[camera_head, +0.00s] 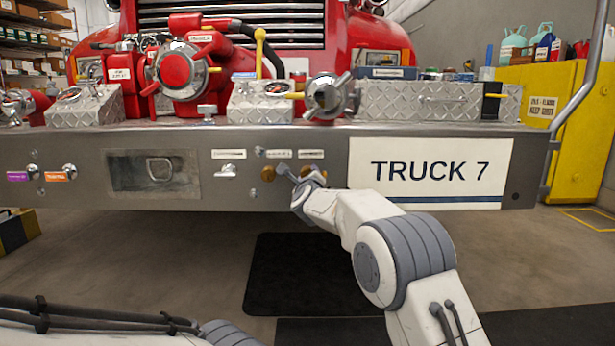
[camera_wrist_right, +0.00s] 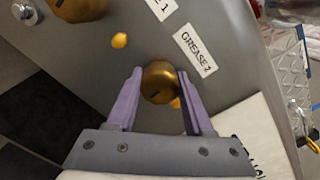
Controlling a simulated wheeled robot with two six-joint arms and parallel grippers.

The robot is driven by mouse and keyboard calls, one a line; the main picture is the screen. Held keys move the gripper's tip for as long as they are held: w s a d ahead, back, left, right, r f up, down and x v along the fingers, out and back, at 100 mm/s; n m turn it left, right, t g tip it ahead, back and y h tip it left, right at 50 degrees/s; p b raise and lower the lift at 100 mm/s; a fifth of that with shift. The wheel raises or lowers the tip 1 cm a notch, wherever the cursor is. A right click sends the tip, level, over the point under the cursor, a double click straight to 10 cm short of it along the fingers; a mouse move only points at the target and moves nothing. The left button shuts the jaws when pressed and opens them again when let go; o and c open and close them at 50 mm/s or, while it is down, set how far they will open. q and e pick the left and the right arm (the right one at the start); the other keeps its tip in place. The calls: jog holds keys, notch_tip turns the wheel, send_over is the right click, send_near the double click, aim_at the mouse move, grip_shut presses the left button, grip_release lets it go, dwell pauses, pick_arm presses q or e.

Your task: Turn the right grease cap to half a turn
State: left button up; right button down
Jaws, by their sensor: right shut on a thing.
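The right grease cap (camera_wrist_right: 160,80) is a round brass knob with a dark mark on its face, beside the "GREASE 2" label (camera_wrist_right: 195,52). My right gripper (camera_wrist_right: 160,74) has its two purplish fingers on either side of it, shut on it. In the head view my right gripper (camera_head: 298,174) is at the bumper face and mostly covers this cap. The other brass cap (camera_wrist_right: 80,8) shows at the top of the wrist view, and just left of my gripper in the head view (camera_head: 268,173). My left gripper is out of view.
The grey bumper (camera_head: 75,150) spans the scene, with a "TRUCK 7" plate (camera_head: 430,172) right of the caps. A small orange spot (camera_wrist_right: 119,40) lies between the caps. A black mat (camera_head: 290,272) lies on the floor below. Valves and diamond-plate boxes (camera_head: 405,100) stand on the bumper top.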

jog(key=shift+c, duration=1.4)
grip_release()
jog(key=shift+f, duration=0.1)
jog(key=s+p, duration=0.1)
jog(key=s, duration=0.9)
jog(key=shift+s+d, duration=0.15)
jog(key=shift+s, duration=0.05)
